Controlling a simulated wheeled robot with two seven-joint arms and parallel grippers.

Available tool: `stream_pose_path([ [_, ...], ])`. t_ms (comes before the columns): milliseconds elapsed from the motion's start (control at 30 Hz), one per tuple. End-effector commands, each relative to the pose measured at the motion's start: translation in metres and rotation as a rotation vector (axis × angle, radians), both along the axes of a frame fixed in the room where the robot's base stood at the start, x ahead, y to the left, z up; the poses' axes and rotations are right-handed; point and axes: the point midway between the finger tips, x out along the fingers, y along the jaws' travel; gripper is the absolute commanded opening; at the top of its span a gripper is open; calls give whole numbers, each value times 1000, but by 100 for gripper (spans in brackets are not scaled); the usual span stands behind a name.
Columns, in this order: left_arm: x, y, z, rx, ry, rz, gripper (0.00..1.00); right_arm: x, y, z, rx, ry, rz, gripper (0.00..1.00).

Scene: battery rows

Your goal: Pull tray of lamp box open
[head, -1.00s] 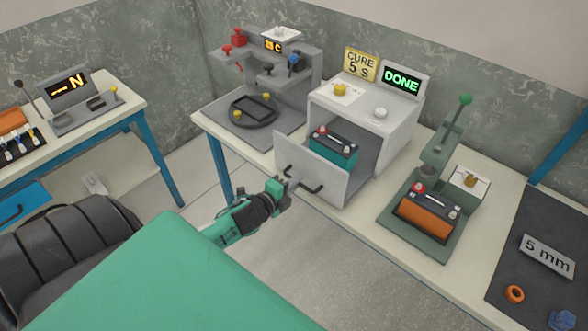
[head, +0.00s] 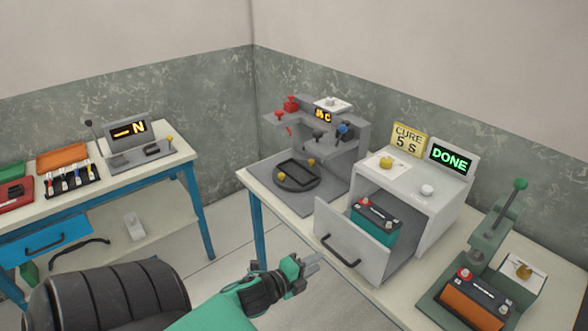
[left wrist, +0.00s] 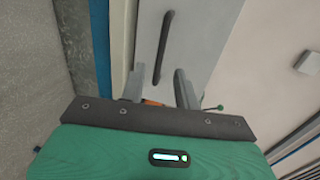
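The lamp box (head: 437,205) is a pale box on the right bench, with a green DONE display (head: 451,158) on top. Its tray (head: 333,236) is pulled out, and a teal battery (head: 374,224) with a dark top stands in it. The tray's dark handle (head: 340,252) is on the front panel; it also shows in the left wrist view (left wrist: 165,45). My left gripper (head: 314,262) is just in front of the panel, apart from the handle. In the left wrist view its two fingers (left wrist: 160,90) are spread with nothing held between them. My right gripper is not in view.
A grey fixture with a round plate (head: 296,178) stands left of the lamp box. A green lever press (head: 490,245) with an orange battery (head: 470,305) stands to the right. Another bench (head: 100,195) is at the left. Open floor (head: 222,245) lies between the benches.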

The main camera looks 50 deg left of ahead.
Motion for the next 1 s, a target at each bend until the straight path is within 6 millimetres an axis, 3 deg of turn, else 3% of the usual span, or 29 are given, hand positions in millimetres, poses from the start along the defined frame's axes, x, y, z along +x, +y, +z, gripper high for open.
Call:
stream_pose_path([
  [400,-55,4,10,0,2,0,32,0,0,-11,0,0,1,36],
  [600,-65,5,14,1,0,0,32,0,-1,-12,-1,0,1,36],
  [1000,-67,5,14,1,0,0,32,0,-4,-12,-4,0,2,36],
])
